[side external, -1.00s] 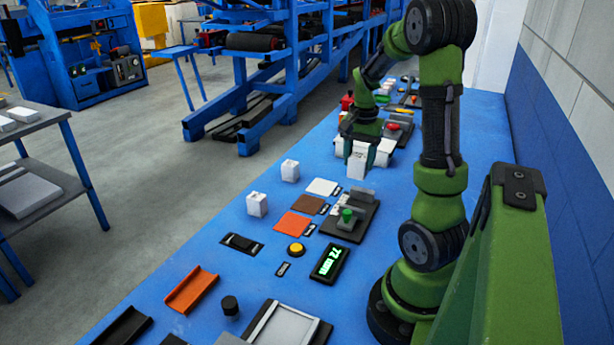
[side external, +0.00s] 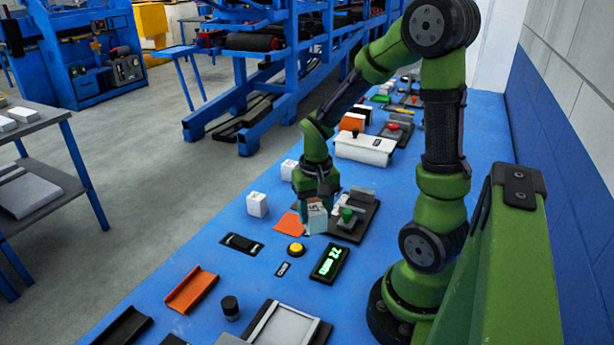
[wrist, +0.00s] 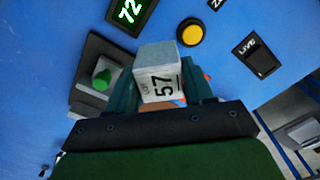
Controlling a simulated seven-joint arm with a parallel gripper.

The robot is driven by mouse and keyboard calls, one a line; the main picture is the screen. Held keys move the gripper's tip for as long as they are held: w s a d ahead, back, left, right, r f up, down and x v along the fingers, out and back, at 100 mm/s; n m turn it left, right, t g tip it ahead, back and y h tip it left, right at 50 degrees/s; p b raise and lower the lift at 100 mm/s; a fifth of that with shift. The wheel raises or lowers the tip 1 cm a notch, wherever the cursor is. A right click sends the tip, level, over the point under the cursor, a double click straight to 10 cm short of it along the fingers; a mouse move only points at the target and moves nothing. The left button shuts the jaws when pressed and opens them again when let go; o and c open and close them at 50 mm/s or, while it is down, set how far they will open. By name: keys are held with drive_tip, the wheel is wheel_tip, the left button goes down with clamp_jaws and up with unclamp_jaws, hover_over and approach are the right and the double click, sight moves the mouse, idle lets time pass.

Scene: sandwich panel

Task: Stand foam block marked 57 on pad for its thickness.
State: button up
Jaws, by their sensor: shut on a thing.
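The foam block marked 57 (side external: 316,219) is pale, with a grey end. My gripper (side external: 318,214) is shut on it and holds it above the pad area, beside the fixture with the green knob. In the wrist view the block (wrist: 160,84) sits between the fingers with its 57 label facing the camera. An orange pad (side external: 288,226) shows partly to the left of the block in the side view. The white and brown pads are hidden behind my gripper. I cannot tell whether the block touches anything below.
The green-knobbed fixture (side external: 347,217) stands close to the right of the block. Nearer the camera are a yellow button (side external: 295,250), a lit display (side external: 331,263) and a black switch (side external: 241,244). White blocks (side external: 257,204) stand to the left. A white bin (side external: 365,150) is behind.

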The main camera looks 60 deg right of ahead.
drive_tip(key=w+d, duration=0.1)
drive_tip(key=w, duration=0.1)
drive_tip(key=w+d, duration=0.1)
drive_tip(key=w, duration=0.2)
drive_tip(key=w+d+f, duration=0.1)
drive_tip(key=w, duration=0.2)
drive_tip(key=shift+d, duration=0.3)
drive_tip(key=shift+w+f, duration=0.15)
drive_tip(key=shift+f, duration=1.55)
drive_tip(key=shift+f, duration=0.15)
drive_tip(key=o, duration=1.1)
wheel_tip(320, 180, up, 12)
drive_tip(key=s+a+r+n+t, duration=0.1)
drive_tip(key=s+a+r+t, duration=0.1)
drive_tip(key=a, duration=0.4)
drive_tip(key=s+a+r+n+t+y, duration=0.1)
drive_tip(key=s+a+r+n+t, duration=0.1)
drive_tip(key=s+a+r, duration=0.2)
drive_tip(key=s+a+r+n+t+y, duration=0.1)
drive_tip(key=s+a+r+n+t, duration=0.1)
drive_tip(key=a, duration=0.6)
drive_tip(key=shift+s+a+r+t, duration=0.1)
drive_tip(key=shift+s+r+t, duration=0.2)
drive_tip(key=shift+s+r, duration=0.25)
drive_tip(key=shift+s+r+t, duration=0.3)
drive_tip(key=shift+s, duration=0.4)
